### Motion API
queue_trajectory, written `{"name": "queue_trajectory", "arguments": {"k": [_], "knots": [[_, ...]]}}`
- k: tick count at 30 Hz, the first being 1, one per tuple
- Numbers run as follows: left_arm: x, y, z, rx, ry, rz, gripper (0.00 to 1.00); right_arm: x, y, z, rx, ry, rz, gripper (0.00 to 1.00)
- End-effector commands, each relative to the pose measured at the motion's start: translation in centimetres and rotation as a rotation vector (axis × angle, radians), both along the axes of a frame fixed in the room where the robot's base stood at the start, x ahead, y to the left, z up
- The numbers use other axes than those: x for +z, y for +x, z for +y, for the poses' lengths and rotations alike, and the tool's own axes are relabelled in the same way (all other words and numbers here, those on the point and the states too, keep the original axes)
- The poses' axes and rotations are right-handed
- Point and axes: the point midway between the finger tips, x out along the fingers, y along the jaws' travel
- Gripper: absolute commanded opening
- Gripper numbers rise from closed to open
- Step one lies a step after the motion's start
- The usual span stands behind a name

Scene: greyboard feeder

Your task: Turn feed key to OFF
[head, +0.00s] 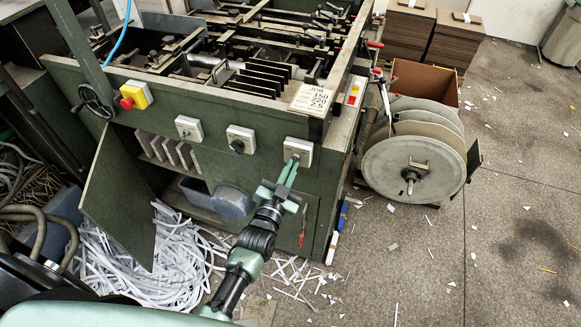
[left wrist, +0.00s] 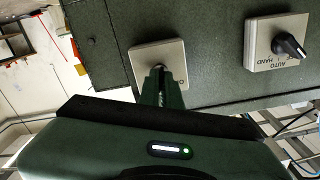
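The feed key's pale square switch plate (head: 298,150) is on the machine's green front panel, the rightmost of three in the head view. In the left wrist view the plate (left wrist: 147,52) shows upside down, with part of a label beside my fingers. My left gripper (head: 291,167) reaches up to this plate. In the left wrist view its two fingers (left wrist: 161,76) are close together around the key at the plate's middle. The fingers hide most of the key, so its pointing direction cannot be read. My right gripper is not in view.
An AUTO/HAND knob (left wrist: 288,46) sits beside the feed plate; it also shows in the head view (head: 238,146). Another switch (head: 187,131) and a red stop button (head: 127,103) are farther left. A cabinet door (head: 118,195) hangs open. A large reel (head: 400,165) stands at right.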

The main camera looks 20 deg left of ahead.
Motion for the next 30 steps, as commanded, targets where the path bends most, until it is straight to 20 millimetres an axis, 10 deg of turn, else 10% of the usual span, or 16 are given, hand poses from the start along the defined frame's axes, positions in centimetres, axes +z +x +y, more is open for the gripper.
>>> {"name": "queue_trajectory", "arguments": {"k": [30], "knots": [[-0.21, -0.04, 0.02, 0.0, -0.934, 0.036, 0.0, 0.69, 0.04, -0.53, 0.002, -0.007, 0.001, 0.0]]}}
